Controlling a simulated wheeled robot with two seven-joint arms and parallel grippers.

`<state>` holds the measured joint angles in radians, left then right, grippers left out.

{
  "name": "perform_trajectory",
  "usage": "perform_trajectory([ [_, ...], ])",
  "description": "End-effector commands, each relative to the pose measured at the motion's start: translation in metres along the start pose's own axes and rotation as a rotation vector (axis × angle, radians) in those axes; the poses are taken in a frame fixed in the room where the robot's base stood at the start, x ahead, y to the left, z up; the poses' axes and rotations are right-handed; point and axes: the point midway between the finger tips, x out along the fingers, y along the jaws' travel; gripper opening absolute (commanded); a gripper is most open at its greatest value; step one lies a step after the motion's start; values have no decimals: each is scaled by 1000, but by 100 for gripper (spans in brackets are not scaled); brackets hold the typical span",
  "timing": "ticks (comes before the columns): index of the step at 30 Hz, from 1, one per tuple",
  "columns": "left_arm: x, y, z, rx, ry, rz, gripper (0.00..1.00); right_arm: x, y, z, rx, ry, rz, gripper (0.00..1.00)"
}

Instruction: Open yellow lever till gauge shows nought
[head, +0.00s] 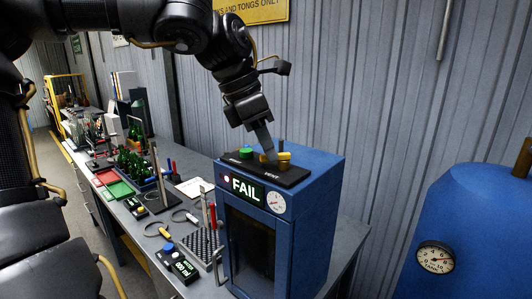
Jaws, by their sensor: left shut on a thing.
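The yellow lever (285,156) sits on a black panel on top of a blue cabinet, beside the word VENT. My left gripper (266,152) reaches down from above and is shut on the lever. The fingers hide part of it. A small round white gauge (275,202) is on the cabinet's front, right of a lit display (246,189) reading FAIL. The gauge's needle is too small to read. My right gripper is not in view.
A green knob (246,149) stands left of the lever on the same panel. The blue cabinet (312,215) has a dark front window. Left of it, the bench holds a pin rack (203,243), bottles and small devices. A blue tank (480,225) with a dial (435,257) stands right.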

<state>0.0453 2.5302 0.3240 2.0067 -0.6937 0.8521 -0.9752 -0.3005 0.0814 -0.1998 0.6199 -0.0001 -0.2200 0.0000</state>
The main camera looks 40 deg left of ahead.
Motion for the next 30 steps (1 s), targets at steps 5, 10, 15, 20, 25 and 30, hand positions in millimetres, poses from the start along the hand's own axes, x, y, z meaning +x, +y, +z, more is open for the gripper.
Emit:
perform_trajectory([
  [5,0,-6,2,-151,-4,68,0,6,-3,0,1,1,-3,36],
  [10,-1,-10,4,-293,-4,124,0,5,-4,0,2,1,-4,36],
  [15,-1,-14,5,-415,-4,174,0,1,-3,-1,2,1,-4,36],
  [20,-1,-17,7,-503,-5,211,0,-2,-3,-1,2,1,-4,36],
  [25,0,-18,8,-568,-7,237,0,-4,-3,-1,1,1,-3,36],
  [30,0,-19,9,-602,-8,251,0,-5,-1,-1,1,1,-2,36],
])
